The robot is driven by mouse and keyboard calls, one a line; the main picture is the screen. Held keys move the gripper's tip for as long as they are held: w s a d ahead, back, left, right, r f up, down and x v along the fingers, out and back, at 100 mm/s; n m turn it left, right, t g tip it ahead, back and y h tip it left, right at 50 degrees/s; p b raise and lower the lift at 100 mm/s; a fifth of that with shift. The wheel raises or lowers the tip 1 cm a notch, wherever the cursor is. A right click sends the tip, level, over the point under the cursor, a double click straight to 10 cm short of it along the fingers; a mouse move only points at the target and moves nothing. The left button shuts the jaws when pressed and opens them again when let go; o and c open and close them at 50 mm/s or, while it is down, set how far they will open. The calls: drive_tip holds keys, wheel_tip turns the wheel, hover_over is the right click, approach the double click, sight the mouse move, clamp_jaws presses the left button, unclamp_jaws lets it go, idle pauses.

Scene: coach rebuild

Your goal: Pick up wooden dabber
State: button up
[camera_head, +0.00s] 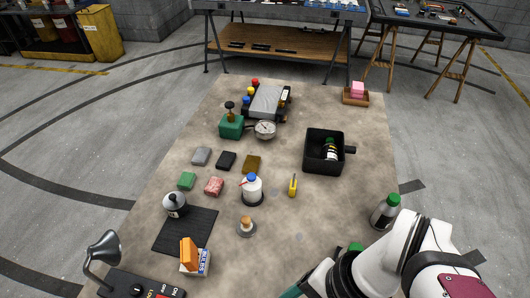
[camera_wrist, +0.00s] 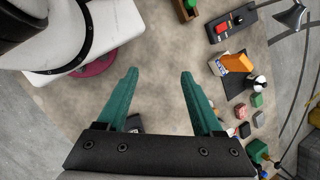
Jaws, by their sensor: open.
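The wooden dabber (camera_head: 247,221) is a small light-brown knob standing upright on a round grey base, near the middle front of the mat in the head view. I cannot make it out in the wrist view. My gripper (camera_wrist: 159,72) shows two teal fingers spread wide, with only bare mat between their tips. In the head view my white arm comes in at the lower right, and a bit of teal finger shows at the bottom edge, to the right of and nearer than the dabber. The gripper is apart from the dabber and empty.
Around the dabber stand a white bottle with a blue cap (camera_head: 252,190), a yellow-handled tool (camera_head: 293,185), a dark mat (camera_head: 170,241) and an orange block on a small box (camera_head: 195,267). A black bin (camera_head: 311,164) stands farther back. Bare mat lies right of the dabber.

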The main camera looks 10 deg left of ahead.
drive_tip(key=w+a+r+m+g+y, duration=0.1)
drive_tip(key=w+a+m+y, duration=0.1)
drive_tip(key=a+y, duration=0.35)
drive_tip(key=w+a+r+m+g+y, duration=0.1)
drive_tip(key=w+a+m+y, duration=0.15)
drive_tip(key=a, duration=0.65)
drive_tip(key=m+t, duration=1.1)
drive_tip(key=m, duration=0.3)
hover_over(248, 224)
drive_tip(key=s+a, duration=0.2)
drive_tip(key=s, duration=0.2)
wheel_tip(248, 224, down, 13)
drive_tip(key=d+f+h, duration=0.1)
drive_tip(key=f, duration=0.1)
drive_tip(key=w+d+f+m+t+h, duration=0.1)
drive_tip(key=f, duration=0.2)
drive_tip(key=w+d+f+m+t+h, duration=0.1)
drive_tip(key=f, duration=0.2)
drive_tip(key=shift+w+d+m, duration=0.2)
drive_tip(key=shift+d+m, duration=0.05)
drive_tip(key=shift+d, duration=0.05)
drive_tip(key=shift+t, duration=0.3)
drive_tip(key=x, duration=0.7)
clamp_jaws()
